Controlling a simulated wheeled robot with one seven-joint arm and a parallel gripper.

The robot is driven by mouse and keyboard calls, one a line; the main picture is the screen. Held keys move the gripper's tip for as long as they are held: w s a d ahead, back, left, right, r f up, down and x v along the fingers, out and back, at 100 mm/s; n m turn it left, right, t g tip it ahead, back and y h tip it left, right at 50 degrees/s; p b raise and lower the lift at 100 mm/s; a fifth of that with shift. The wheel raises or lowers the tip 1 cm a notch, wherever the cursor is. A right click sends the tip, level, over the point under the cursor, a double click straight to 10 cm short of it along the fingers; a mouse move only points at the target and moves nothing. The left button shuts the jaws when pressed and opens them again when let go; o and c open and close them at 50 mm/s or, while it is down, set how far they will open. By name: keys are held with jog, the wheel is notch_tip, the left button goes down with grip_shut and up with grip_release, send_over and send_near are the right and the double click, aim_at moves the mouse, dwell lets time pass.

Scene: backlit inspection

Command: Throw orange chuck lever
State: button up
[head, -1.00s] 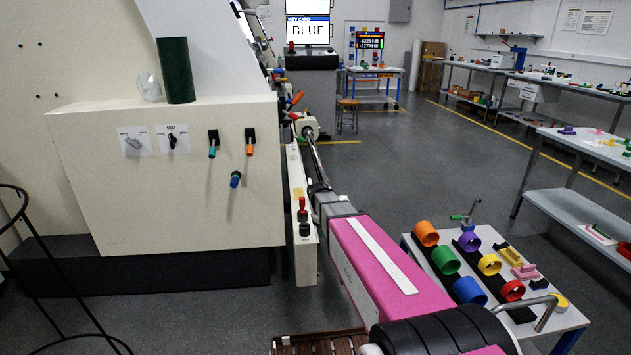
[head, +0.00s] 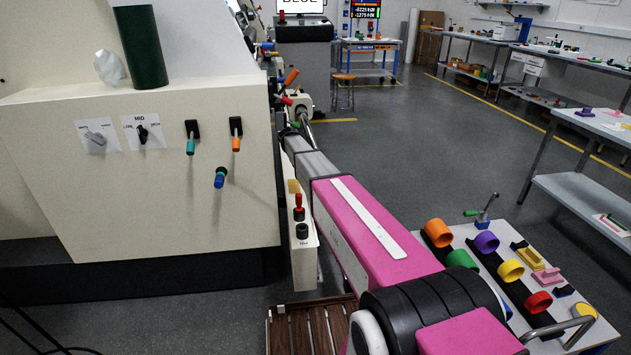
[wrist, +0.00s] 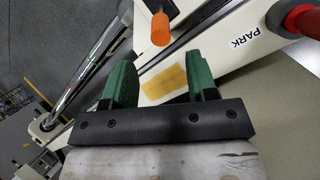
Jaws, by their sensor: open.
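An orange lever handle (wrist: 160,28) on a dark stem shows in the wrist view, just beyond and between my fingertips, apart from them. My gripper (wrist: 162,68) is open and empty, with green pads on both fingers. In the head view, one orange-tipped lever (head: 236,140) hangs from a black mount on the cream machine's front, and another orange handle (head: 290,77) sticks out further back along its side. In the head view I cannot make out my gripper at the end of my arm.
Teal (head: 191,142) and blue (head: 220,177) levers sit near the orange-tipped one. A table (head: 500,225) with colored rings stands at right. Open floor lies beyond.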

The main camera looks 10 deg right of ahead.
jog(key=x, duration=0.9)
jog(key=shift+r, duration=0.1)
grip_shut()
